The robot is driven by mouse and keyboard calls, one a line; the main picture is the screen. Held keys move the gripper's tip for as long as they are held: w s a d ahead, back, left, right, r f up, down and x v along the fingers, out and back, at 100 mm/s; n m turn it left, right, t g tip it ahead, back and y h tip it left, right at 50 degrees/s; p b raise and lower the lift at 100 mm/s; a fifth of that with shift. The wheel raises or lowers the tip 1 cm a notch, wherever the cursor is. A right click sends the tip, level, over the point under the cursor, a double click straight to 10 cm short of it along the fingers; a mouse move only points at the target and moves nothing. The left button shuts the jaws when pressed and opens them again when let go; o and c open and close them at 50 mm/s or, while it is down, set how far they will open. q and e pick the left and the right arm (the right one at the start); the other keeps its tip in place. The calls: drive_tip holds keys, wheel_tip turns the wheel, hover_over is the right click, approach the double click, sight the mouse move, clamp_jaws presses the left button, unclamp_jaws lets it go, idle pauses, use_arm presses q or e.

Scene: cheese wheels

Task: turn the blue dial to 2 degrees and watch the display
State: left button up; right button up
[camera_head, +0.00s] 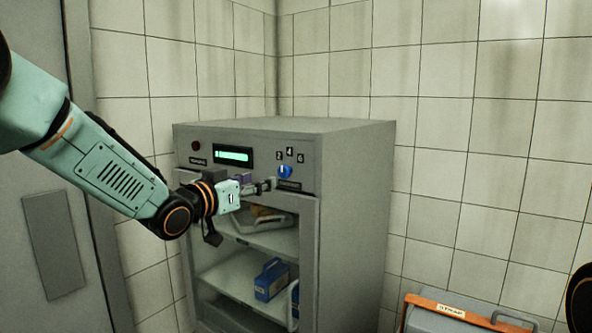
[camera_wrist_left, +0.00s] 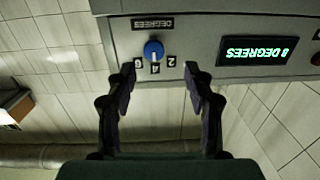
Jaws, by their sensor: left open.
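The blue dial (camera_head: 285,171) is on the upper front panel of a grey cabinet, below the labels 2, 4 and 6. It also shows upside down in the left wrist view (camera_wrist_left: 153,49), where its white mark seems to point toward the 4. The display (camera_head: 233,155) glows green; in the left wrist view the display (camera_wrist_left: 254,51) reads 8 DEGREES, inverted. My left gripper (camera_head: 266,186) is in front of the panel, just below and left of the dial. Its fingers (camera_wrist_left: 158,75) are open and empty, apart from the dial, which appears between them.
The grey cabinet (camera_head: 352,220) has open shelves holding a blue item (camera_head: 271,279) and a pale item. A dark red button (camera_head: 197,146) is left of the display. A grey box with an orange strip (camera_head: 452,307) is at lower right. Tiled walls stand behind.

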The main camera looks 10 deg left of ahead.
sight(283, 171)
use_arm(q)
drive_tip(key=shift+m+h, duration=0.3)
drive_tip(key=shift+h, duration=0.1)
drive_tip(key=x, duration=0.2)
drive_tip(key=p+x, duration=0.1)
drive_tip(key=x, duration=0.4)
drive_tip(key=shift+s+d+r, duration=0.1)
drive_tip(key=shift+d+r, duration=0.1)
drive_tip(key=shift+d, duration=0.05)
drive_tip(key=shift+w+d+r+p, duration=0.1)
drive_tip(key=shift+w+r+p, duration=0.05)
drive_tip(key=shift+w+p, duration=0.3)
use_arm(e)
drive_tip(key=shift+s+r, duration=0.5)
drive_tip(key=shift+r, duration=0.4)
use_arm(q)
drive_tip(key=shift+w+d, duration=0.15)
drive_tip(key=shift+d, duration=0.05)
use_arm(e)
drive_tip(key=shift+w, duration=0.1)
use_arm(q)
drive_tip(key=shift+w, duration=0.1)
drive_tip(key=shift+c, duration=0.3)
use_arm(e)
drive_tip(key=shift+w, duration=0.1)
